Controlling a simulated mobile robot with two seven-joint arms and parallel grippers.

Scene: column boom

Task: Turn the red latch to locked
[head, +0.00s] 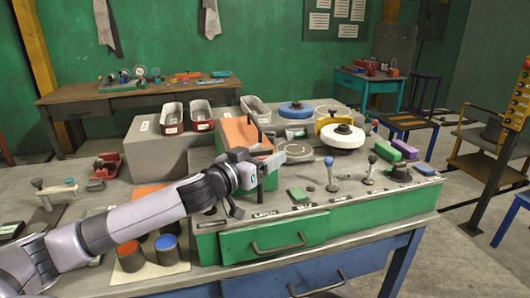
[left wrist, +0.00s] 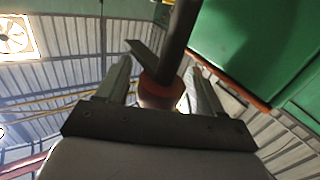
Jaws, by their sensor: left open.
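My left gripper (head: 267,168) is over the left part of the green-fronted control bench (head: 350,217), beside a dark upright rod (head: 254,128). In the left wrist view the two fingers (left wrist: 160,82) are apart, with a dark rod (left wrist: 182,40) and an orange-red collar or knob (left wrist: 160,88) in view between them. I cannot tell whether the fingers touch it, or whether this is the red latch. No part is clearly readable as the red latch in the head view; my gripper and wrist hide part of the bench top. My right gripper is not in view.
A blue-knobbed lever (head: 330,175) and a grey-knobbed lever (head: 371,170) stand right of my gripper. A white round wheel (head: 342,137) and grey block (head: 170,146) with red-fronted bins are behind. A red device (head: 105,166) and two cans (head: 130,257) are left.

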